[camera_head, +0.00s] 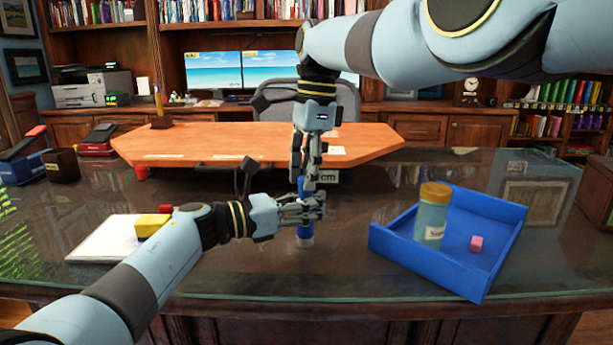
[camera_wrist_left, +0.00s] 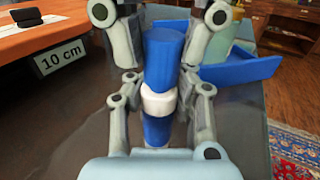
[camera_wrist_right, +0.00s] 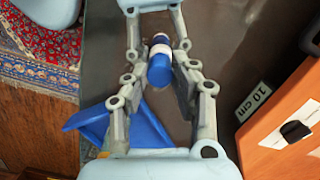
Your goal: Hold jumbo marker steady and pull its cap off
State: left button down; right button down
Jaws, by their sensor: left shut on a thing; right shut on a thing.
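The jumbo marker (camera_head: 305,228) is blue and stands upright above the desk, with a pale lower end. My left gripper (camera_head: 312,208) comes in from the left and is shut around the marker's body. My right gripper (camera_head: 306,180) points down from above and is shut on the cap. In the left wrist view the blue cap (camera_wrist_left: 163,58) sits above a white band (camera_wrist_left: 158,103), with blue body (camera_wrist_left: 157,130) below. The right wrist view shows the cap end (camera_wrist_right: 160,70) between the fingers. I cannot tell whether the white band is exposed neck. Fingers hide much of the marker.
A blue tray (camera_head: 458,275) to the right holds a yellow-lidded jar (camera_head: 432,215) and a pink cube (camera_head: 476,243). A white pad (camera_head: 100,243) with a yellow block (camera_head: 152,225) lies left. An orange desktop (camera_head: 215,145) with a "10 cm" label (camera_head: 326,177) stands behind.

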aim_at(303, 178)
jog(key=shift+r, duration=0.9)
jog(key=shift+r, duration=0.1)
jog(key=shift+r, duration=1.05)
pick_arm(q)
jog(key=c, duration=1.2)
grip_release()
